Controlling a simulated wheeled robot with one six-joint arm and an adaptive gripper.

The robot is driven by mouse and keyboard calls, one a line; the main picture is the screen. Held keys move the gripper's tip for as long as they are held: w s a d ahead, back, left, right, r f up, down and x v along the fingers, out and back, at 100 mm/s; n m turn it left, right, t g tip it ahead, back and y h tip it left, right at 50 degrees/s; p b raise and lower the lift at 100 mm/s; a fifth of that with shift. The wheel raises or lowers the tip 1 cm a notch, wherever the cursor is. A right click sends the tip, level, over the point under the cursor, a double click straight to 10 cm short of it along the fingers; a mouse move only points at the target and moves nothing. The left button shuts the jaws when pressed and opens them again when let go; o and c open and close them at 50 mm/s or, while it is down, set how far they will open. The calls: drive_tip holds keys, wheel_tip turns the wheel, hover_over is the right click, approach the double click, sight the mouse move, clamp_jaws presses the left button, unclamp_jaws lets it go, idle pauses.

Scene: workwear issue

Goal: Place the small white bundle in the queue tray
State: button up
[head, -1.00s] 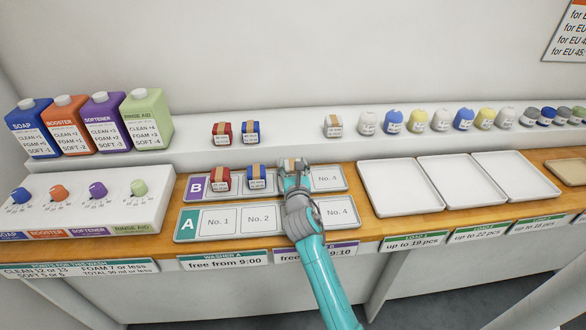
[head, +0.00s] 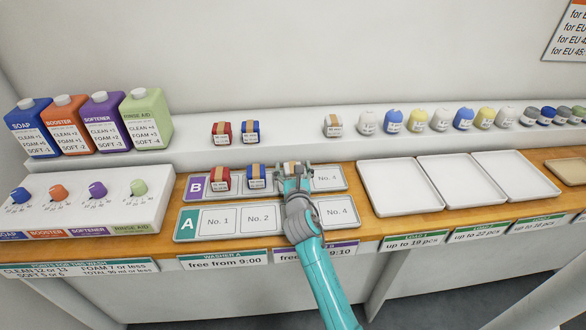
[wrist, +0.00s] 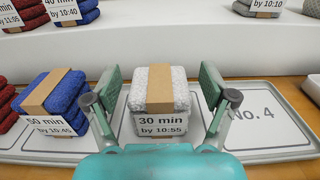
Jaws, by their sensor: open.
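The small white bundle (wrist: 181,85), with a brown paper band and a label reading "30 min by 10:55", sits in the third place of queue tray B (head: 196,188). In the head view the bundle is largely hidden by my gripper (head: 293,174). In the wrist view my gripper (wrist: 160,95) is open, with one finger on each side of the bundle and a visible gap at both sides. A blue bundle (wrist: 62,90) and a red bundle (head: 220,179) stand left of it in the same tray.
Tray A (head: 184,226) lies empty in front. Empty white trays (head: 400,188) lie to the right. Place No. 4 (wrist: 262,122) is free.

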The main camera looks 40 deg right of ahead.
drive_tip(key=v, duration=1.2)
drive_tip(key=shift+r, duration=0.1)
drive_tip(key=shift+a, duration=0.1)
